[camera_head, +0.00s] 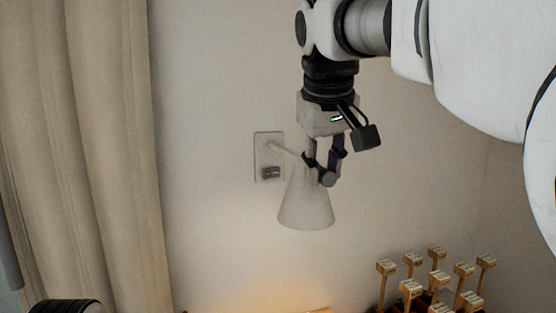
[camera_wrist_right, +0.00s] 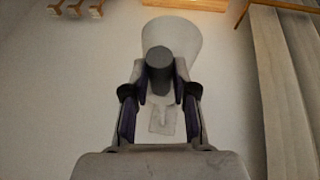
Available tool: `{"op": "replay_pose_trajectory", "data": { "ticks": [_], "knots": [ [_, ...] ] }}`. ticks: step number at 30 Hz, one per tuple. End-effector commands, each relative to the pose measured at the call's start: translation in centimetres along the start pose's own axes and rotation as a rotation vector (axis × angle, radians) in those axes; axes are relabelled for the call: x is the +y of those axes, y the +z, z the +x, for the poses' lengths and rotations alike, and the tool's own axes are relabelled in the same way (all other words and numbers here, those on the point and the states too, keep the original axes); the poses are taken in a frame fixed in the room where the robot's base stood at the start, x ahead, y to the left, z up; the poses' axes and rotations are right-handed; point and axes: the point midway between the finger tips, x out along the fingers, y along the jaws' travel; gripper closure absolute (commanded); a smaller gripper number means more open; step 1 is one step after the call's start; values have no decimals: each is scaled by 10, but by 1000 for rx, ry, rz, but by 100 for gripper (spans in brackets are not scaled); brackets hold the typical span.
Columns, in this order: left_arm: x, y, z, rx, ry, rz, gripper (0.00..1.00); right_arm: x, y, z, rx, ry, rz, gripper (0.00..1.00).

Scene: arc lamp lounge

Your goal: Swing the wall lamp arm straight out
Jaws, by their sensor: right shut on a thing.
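The wall lamp has a pale cone shade (camera_head: 306,208) hanging wide end down. Its thin arm (camera_head: 287,150) runs from a wall plate (camera_head: 260,150) outward and to the right in the head view. My right gripper (camera_head: 325,172) points down above the shade and is shut on the lamp's grey knob at the arm's outer end. In the right wrist view the knob (camera_wrist_right: 159,72) sits between the fingertips, with the shade (camera_wrist_right: 178,34) beyond and the plate (camera_wrist_right: 160,120) behind, partly hidden by the gripper. My left gripper is not in view.
A beige curtain (camera_head: 85,150) hangs at the left. Several wooden pegs with pale tops (camera_head: 437,280) stand at the lower right, below and apart from the lamp. The wall around the lamp is bare. A warm glow lies low on the wall.

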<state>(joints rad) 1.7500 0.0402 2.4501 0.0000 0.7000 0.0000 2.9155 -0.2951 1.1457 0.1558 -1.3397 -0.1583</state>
Motion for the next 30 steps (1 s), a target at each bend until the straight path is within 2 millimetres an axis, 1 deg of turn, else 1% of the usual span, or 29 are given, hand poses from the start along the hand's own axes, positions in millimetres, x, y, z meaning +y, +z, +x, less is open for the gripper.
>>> {"op": "replay_pose_trajectory", "data": {
  "ticks": [9, 10, 11, 12, 20, 23, 26, 29, 30],
  "knots": [
    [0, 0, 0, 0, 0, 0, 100, 0, -1, 0, 4, 1, 2, 100],
    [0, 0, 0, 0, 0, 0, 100, 0, -1, 0, 5, 1, 2, 67],
    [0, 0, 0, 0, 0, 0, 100, 0, -1, 0, 4, 1, 2, 56],
    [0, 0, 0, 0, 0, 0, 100, 0, -1, 0, 4, 1, 2, 48],
    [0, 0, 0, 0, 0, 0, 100, 0, -1, -1, 3, 1, 1, 48],
    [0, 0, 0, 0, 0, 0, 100, 0, -1, -6, 5, 0, 1, 48],
    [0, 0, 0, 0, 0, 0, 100, 1, -2, -22, 6, 0, 1, 48],
    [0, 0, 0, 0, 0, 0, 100, 1, -3, -46, 8, 0, 1, 48],
    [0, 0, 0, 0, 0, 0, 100, 1, -3, -56, 8, 0, 0, 48]
  ]
}}
